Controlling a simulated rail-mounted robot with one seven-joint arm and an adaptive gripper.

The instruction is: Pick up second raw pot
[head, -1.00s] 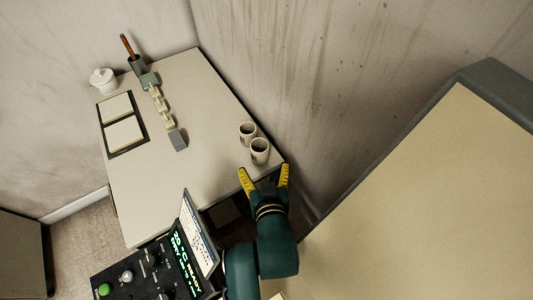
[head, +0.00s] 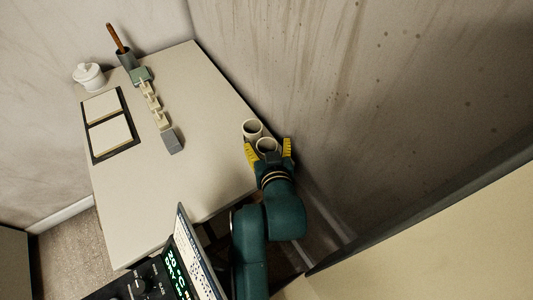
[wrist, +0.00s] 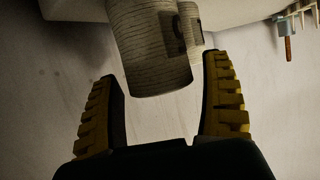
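Two pale cylindrical pots stand close together near the right edge of the table. The nearer pot (head: 266,144) is partly hidden by my gripper (head: 268,149). The farther pot (head: 252,128) stands just beyond it. My gripper is open, with its yellow fingers at either side of the nearer pot. In the wrist view the nearer pot (wrist: 148,50) hangs large between and above the open fingers (wrist: 160,72), with gaps at both sides. The farther pot (wrist: 189,28) shows partly behind it.
The table (head: 190,90) is clear around its middle. A white lidded jar (head: 88,77), a dark tray with two pale tiles (head: 92,143), a holder with a brown handle (head: 125,57) and a notched rack (head: 156,110) stand at left. The wall is close at right. A control panel (head: 142,283) is in front.

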